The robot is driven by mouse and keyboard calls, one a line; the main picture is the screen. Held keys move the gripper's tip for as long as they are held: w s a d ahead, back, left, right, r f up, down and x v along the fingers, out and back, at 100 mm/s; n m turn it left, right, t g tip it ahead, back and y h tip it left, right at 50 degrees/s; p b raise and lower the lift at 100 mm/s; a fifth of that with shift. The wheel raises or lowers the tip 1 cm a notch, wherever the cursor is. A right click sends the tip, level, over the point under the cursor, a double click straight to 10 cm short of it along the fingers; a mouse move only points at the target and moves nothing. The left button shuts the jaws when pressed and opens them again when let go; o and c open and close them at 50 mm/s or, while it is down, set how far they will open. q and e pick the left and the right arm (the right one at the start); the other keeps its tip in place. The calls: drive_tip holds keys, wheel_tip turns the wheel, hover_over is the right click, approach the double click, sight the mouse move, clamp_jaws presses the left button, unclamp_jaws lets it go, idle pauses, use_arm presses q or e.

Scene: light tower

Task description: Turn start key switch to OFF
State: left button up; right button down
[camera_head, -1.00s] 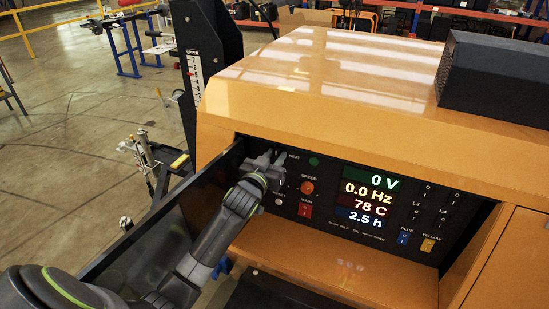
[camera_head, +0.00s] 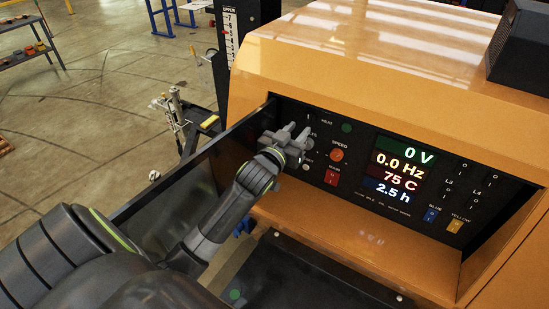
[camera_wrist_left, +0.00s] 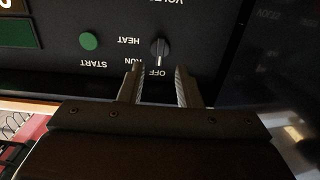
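In the left wrist view, where the labels appear upside down, the start key switch (camera_wrist_left: 160,49) is a small black knob on the dark control panel (camera_head: 392,199). Its handle stands roughly vertical in that picture, with OFF just below and RUN and HEAT to the left. I cannot tell which end is its pointer. My left gripper (camera_head: 296,131) is at the panel's left end in the head view. Its two fingers also show in the left wrist view (camera_wrist_left: 158,72), open and apart, with the knob just beyond the gap and nothing gripped. My right gripper is out of view.
A green button (camera_wrist_left: 89,41) sits beside the switch. An orange speed knob (camera_head: 337,155), a red switch (camera_head: 331,178) and a lit display (camera_head: 398,168) lie to the right. A dark open door panel (camera_head: 190,170) stands left of my left arm.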

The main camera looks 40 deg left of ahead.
use_arm(q)
drive_tip(key=s+b, duration=0.2)
drive_tip(key=s, duration=0.9)
drive_tip(key=shift+s+d, duration=0.3)
drive_tip(key=shift+s, duration=0.05)
